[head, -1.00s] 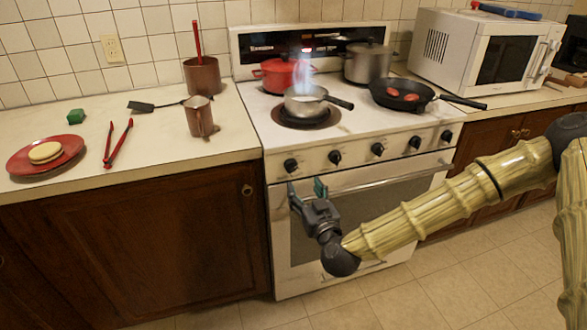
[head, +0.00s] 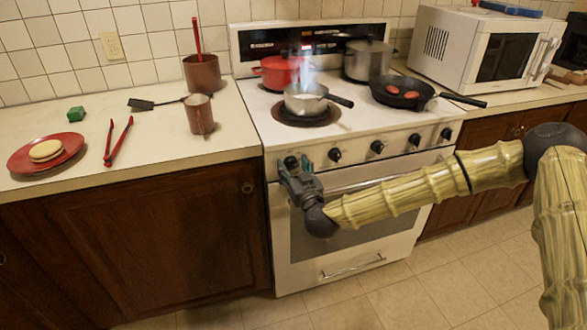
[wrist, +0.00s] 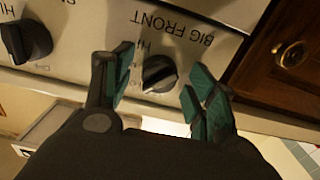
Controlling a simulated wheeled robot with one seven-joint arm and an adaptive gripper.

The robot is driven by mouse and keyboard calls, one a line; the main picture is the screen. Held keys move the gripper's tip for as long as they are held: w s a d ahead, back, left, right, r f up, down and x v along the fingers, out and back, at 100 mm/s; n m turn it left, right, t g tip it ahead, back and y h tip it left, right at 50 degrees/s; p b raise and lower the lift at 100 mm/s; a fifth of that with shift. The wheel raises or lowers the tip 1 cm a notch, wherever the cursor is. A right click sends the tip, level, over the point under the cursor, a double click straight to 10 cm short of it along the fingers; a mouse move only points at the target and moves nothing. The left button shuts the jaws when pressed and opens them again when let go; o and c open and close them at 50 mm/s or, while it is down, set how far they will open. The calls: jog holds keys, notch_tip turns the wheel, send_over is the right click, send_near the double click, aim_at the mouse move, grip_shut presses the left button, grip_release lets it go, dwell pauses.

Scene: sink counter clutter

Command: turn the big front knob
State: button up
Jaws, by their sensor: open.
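The big front knob (wrist: 160,74) is a round black knob on the white stove front, beside the printed words "BIG FRONT" in the wrist view. My gripper (wrist: 157,85) is open, with one green-padded finger on each side of the knob. I cannot tell whether either finger touches it. In the head view my gripper (head: 292,165) is at the far left knob of the stove front and largely hides it. A steaming steel saucepan (head: 305,104) stands on the front left burner.
Another knob (wrist: 27,41) sits to the left in the wrist view. The oven handle (head: 385,180) runs below the knobs. A black frying pan (head: 385,100) with red items has its handle pointing right. A copper mug (head: 200,120) stands on the left counter.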

jog(key=c, duration=1)
jog(key=shift+m+b, duration=0.3)
jog(key=shift+m, duration=0.5)
jog(key=shift+c, duration=0.2)
jog(key=o, duration=1)
jog(key=shift+o, duration=0.2)
jog(key=shift+s, duration=0.1)
jog(key=v, duration=1.1)
jog(key=shift+s+d, duration=0.2)
jog(key=shift+s, duration=0.15)
